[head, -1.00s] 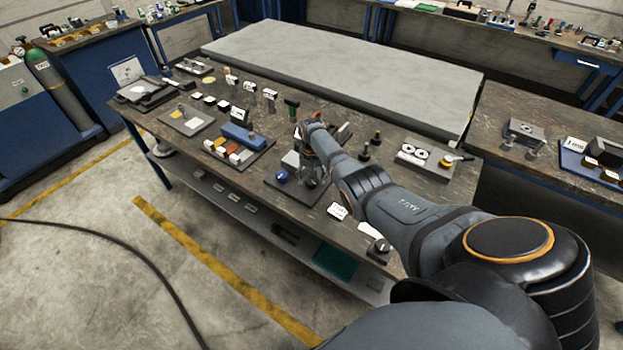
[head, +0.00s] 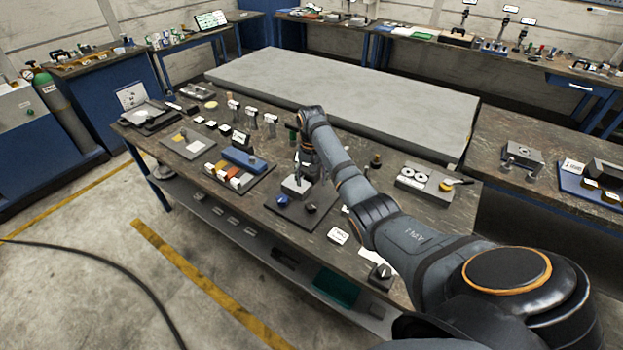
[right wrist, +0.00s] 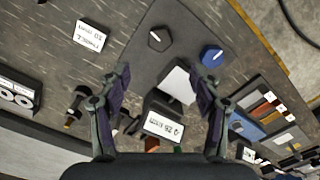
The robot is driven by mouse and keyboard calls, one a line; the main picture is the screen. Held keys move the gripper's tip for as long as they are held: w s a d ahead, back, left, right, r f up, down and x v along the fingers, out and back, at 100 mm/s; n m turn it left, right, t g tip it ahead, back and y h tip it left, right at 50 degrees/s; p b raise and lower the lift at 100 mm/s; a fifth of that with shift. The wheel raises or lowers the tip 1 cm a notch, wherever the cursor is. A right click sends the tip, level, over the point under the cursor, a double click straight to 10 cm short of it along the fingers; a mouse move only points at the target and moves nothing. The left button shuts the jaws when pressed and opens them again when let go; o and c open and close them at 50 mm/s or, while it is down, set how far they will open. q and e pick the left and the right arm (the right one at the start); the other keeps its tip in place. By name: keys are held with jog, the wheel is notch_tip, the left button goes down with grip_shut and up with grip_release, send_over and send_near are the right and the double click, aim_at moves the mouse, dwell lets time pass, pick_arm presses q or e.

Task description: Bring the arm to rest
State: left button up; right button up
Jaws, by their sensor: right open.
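The device on a dark base plate (head: 318,215) stands near the front edge of the bench. It carries a light grey block (head: 295,187), a blue knob (head: 284,200) and a black knob (head: 310,208). In the right wrist view the blue knob (right wrist: 211,56), the black knob (right wrist: 159,39) and the grey block (right wrist: 176,84) show beyond my fingers. My right gripper (right wrist: 163,78) is open, with its fingers apart and nothing visibly held. In the head view it is above and behind the block, partly hidden by my own wrist. My left gripper is not in view.
A blue block (head: 243,159) and coloured pieces lie left of the device. A tray with white rings (head: 415,178) is to the right. A white label (head: 338,236) lies by the front edge. A large grey slab (head: 345,95) is behind.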

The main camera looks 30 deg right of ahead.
dwell(0.4)
jog(key=s+a+f+n+t+h, duration=0.1)
jog(key=s+a+f+n, duration=0.4)
jog(key=s+f, duration=0.5)
jog(key=s+a+r+n+t, duration=0.1)
jog(key=s+a+r, duration=0.25)
jog(key=s, duration=0.65)
jog(key=s+a+r+n+t, duration=0.25)
jog(key=s+a, duration=0.25)
jog(key=s, duration=0.4)
notch_tip(320, 180, down, 24)
jog(key=s+d+f+m+g, duration=0.1)
jog(key=d+g, duration=0.1)
jog(key=d, duration=0.1)
jog(key=s+d+f+g+b, duration=0.1)
jog(key=s+f, duration=1.8)
jog(key=shift+s+d, duration=0.15)
jog(key=shift+s, duration=0.2)
